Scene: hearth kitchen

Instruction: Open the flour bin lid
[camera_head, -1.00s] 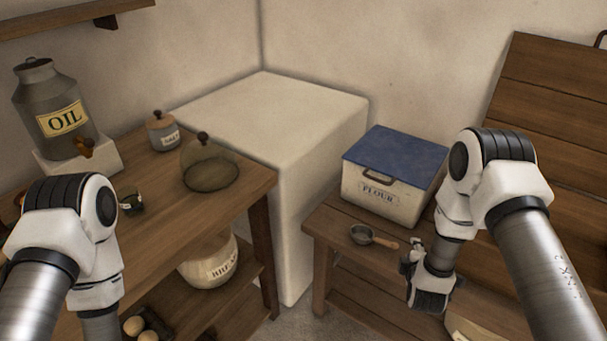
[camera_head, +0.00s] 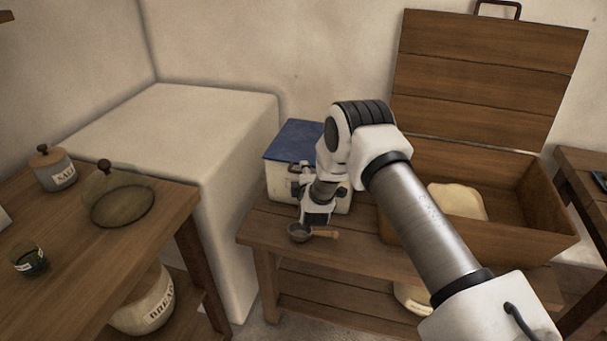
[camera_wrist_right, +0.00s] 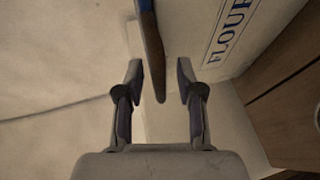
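The flour bin (camera_head: 279,183) is a white box on the low wooden bench, partly hidden behind my right arm. Its blue lid (camera_head: 290,142) is down in the head view. My right gripper (camera_head: 299,174) is at the front of the bin. In the right wrist view, my right gripper (camera_wrist_right: 158,70) is open, and the lid's dark brown handle (camera_wrist_right: 151,52) runs between its spread fingers with gaps on both sides. The FLOUR lettering (camera_wrist_right: 232,28) shows on the bin's wall to the right. My left gripper is out of view.
A small metal pan (camera_head: 299,233) with a wooden handle lies on the bench (camera_head: 262,232) under my right gripper. An open wooden chest (camera_head: 520,225) stands right of the bin. A pale block (camera_head: 205,125) stands left. A table with a glass dome (camera_head: 122,208) is at left.

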